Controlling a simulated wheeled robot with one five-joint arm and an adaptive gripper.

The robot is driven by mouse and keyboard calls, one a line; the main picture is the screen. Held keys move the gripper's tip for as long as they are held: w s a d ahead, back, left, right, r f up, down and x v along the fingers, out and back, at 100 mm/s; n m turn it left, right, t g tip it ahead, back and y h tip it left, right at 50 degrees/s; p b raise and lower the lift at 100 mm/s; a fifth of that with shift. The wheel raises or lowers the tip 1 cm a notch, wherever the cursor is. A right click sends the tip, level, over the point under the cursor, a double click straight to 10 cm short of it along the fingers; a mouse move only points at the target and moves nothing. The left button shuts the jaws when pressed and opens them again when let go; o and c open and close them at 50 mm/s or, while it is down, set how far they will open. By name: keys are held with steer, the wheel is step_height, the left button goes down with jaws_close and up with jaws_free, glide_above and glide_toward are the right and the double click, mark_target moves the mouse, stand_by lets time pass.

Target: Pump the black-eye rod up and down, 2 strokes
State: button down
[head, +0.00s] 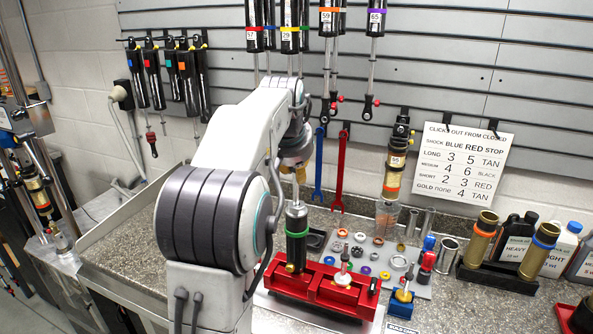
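A shock body (297,236) with a green band stands upright in a red vise block (318,291) on the bench. A thin rod rises from its silver top toward my gripper (299,176). My gripper is directly above the shock body, at the end of my white arm, pointing down. The rod's upper end and any black eye on it are hidden at the gripper. The fingers are small and partly covered by the arm, so I cannot tell whether they are shut on the rod.
A short shaft (344,262) stands at the right of the vise. A grey mat (418,293) with rings and small parts lies behind it. Wrenches (338,175) and several shocks hang on the wall.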

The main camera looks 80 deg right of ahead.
mark_target(296, 190)
steer(key=shift+f, duration=0.15)
steer(key=shift+f+b, duration=2.6)
steer(key=shift+f, duration=0.4)
steer(key=shift+r, duration=0.2)
steer(key=shift+r+p, duration=2.65)
steer(key=shift+r, duration=0.35)
steer(key=shift+f, duration=0.2)
steer(key=shift+f+b, duration=2.65)
steer(key=shift+f, duration=0.35)
steer(key=c, duration=0.9)
jaws_free()
steer(key=shift+c, duration=0.2)
